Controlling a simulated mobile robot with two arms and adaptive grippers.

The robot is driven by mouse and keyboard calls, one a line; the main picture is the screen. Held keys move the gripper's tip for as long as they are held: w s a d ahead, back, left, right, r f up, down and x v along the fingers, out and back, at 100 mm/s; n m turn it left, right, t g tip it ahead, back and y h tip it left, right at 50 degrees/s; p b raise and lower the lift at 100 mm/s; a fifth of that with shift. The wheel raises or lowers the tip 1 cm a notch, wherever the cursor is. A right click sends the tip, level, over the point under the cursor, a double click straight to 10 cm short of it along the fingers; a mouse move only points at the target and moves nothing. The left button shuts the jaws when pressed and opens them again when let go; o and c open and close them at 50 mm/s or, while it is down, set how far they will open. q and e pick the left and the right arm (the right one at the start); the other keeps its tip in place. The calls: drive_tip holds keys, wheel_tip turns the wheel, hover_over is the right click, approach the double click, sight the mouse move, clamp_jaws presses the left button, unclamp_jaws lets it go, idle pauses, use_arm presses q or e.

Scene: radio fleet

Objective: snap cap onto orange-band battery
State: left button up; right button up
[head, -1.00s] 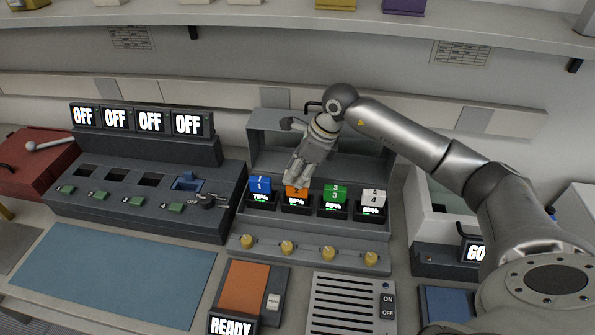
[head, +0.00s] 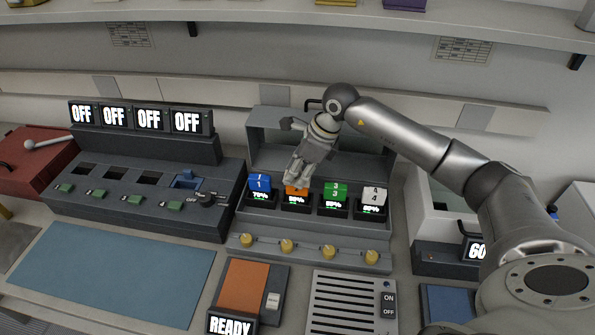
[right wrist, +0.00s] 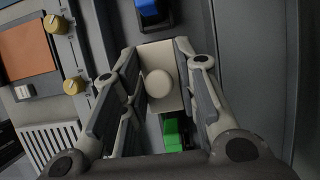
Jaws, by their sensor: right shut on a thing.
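The orange-band battery (head: 297,190), marked 2, sits in the second slot of the charging rack, between the blue and green ones. My right gripper (head: 294,182) points down right over it and hides part of it. In the right wrist view my right gripper (right wrist: 161,88) is shut on a cream rectangular cap (right wrist: 158,52) with a round knob on top. The cap lies between the blue and green batteries there and covers what is under it. I cannot tell whether it is fully seated on the battery. My left gripper is not in view.
The blue battery (head: 260,184), green battery (head: 335,192) and white battery (head: 374,195) stand close by in the rack. Several yellow knobs (head: 287,246) line its front. A console (head: 140,195) with OFF displays stands left. The blue mat (head: 110,275) is clear.

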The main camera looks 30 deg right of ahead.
drive_tip(key=shift+f+b, duration=0.65)
drive_tip(key=shift+b, duration=0.15)
idle(0.7)
idle(0.3)
drive_tip(key=o, duration=0.8)
drive_tip(key=shift+c, duration=0.2)
drive_tip(key=o, duration=0.5)
drive_tip(key=shift+r, duration=0.15)
drive_tip(key=shift+r+p, duration=2)
drive_tip(key=shift+r, duration=1.4)
